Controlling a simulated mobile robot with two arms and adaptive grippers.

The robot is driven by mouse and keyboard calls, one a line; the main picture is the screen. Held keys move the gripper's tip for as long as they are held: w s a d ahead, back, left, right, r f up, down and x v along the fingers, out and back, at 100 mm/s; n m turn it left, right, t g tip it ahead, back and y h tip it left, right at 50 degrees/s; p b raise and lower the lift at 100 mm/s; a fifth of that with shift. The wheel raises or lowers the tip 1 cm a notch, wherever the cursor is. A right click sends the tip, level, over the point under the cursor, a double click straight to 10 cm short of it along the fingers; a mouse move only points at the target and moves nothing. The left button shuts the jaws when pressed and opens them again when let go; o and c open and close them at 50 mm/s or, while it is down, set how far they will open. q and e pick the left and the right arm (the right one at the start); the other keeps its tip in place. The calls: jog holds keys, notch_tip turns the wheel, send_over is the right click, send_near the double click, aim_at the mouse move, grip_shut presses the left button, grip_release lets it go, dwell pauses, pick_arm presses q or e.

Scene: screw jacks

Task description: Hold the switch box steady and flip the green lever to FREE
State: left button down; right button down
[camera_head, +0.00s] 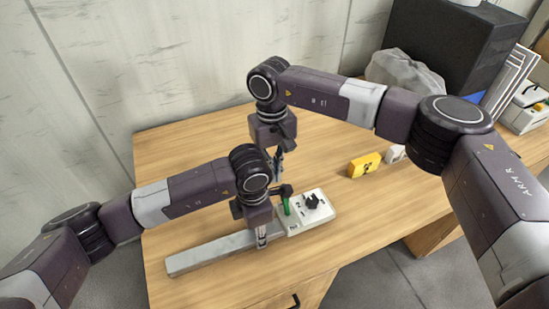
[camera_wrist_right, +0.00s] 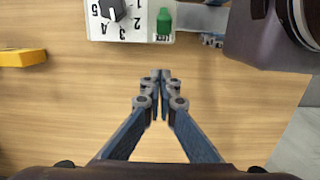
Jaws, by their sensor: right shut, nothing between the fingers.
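The white switch box (camera_head: 318,209) lies on the table, joined to or against a long grey bar (camera_head: 205,254). It has a black dial (camera_head: 311,201) and a green lever (camera_head: 286,206) near its left side. In the right wrist view the box (camera_wrist_right: 97,28) is cut off by the top edge, with the green lever (camera_wrist_right: 164,25) at its right. My left gripper (camera_head: 262,241) points down at the box's left end; its fingers are partly hidden. My right gripper (camera_head: 275,172) is behind the box, apart from it. In the wrist view its fingertips (camera_wrist_right: 160,77) are together and empty. No FREE label is readable.
A yellow block (camera_head: 364,165) and a small white object (camera_head: 395,154) lie on the table to the right of the box. A black case (camera_head: 445,45) and a clear bag (camera_head: 405,73) stand at the back right. The table (camera_head: 190,150) is clear at the back left.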

aim_at(286, 205)
jog(key=shift+s+d+f, duration=0.1)
jog(key=shift+s+d, duration=0.15)
jog(key=shift+s, duration=0.35)
jog(key=shift+s+d+f, duration=0.1)
jog(key=shift+s+d, duration=0.15)
jog(key=shift+s, duration=0.3)
jog(key=shift+s+d+f, duration=0.1)
jog(key=shift+s+d, duration=0.15)
jog(key=shift+s, duration=0.35)
jog(key=shift+s, duration=0.1)
jog(key=shift+s+d+r, duration=0.35)
jog(key=shift+s+r, duration=0.15)
jog(key=shift+s, duration=0.25)
jog(key=shift+r, duration=0.1)
jog(key=shift+r, duration=0.7)
jog(key=shift+w+a, duration=0.1)
jog(key=shift+w, duration=0.05)
